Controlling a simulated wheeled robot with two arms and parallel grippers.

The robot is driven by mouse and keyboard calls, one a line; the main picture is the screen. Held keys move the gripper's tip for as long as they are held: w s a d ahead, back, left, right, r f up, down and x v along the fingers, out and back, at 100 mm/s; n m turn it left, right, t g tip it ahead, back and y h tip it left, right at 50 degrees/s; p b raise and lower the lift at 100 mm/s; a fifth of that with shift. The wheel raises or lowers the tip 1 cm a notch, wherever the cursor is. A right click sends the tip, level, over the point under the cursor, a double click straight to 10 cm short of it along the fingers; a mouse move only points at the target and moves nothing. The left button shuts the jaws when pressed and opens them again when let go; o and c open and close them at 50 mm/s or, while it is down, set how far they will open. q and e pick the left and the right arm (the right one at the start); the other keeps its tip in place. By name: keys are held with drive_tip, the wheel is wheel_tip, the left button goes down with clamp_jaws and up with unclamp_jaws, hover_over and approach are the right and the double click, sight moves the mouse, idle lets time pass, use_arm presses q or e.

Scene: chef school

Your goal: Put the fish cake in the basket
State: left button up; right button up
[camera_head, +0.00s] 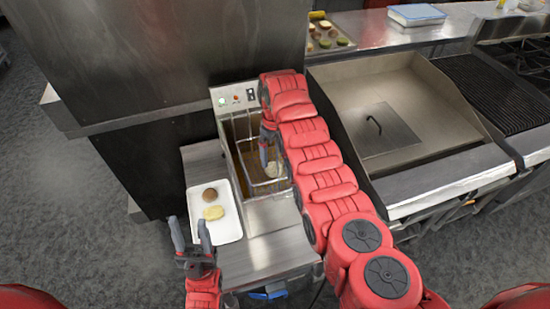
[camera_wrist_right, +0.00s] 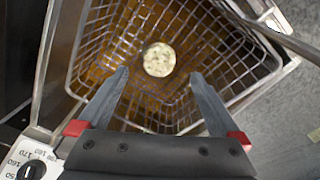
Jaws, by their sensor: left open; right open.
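The fish cake (camera_wrist_right: 159,60), round and pale with green specks, shows inside the wire fryer basket (camera_wrist_right: 240,75) in the right wrist view. In the head view the fish cake (camera_head: 273,169) is small and partly beside my right gripper. The basket (camera_head: 266,187) sits in the fryer, partly hidden by my right arm. My right gripper (camera_head: 266,160) is over the basket with its fingers apart, and the fish cake shows beyond the fingertips. Nothing is between the fingers that I can tell. My left gripper (camera_head: 189,228) is open and empty near the front of the white tray (camera_head: 229,230).
The tray holds a brown round piece (camera_head: 210,194) and a yellowish piece (camera_head: 213,212). The fryer's control panel (camera_head: 233,98) stands at the back. A tall steel unit (camera_head: 160,50) blocks the back left.

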wheel_tip(320, 180, up, 8)
drive_tip(key=b, duration=0.2)
drive_tip(key=shift+f, duration=0.1)
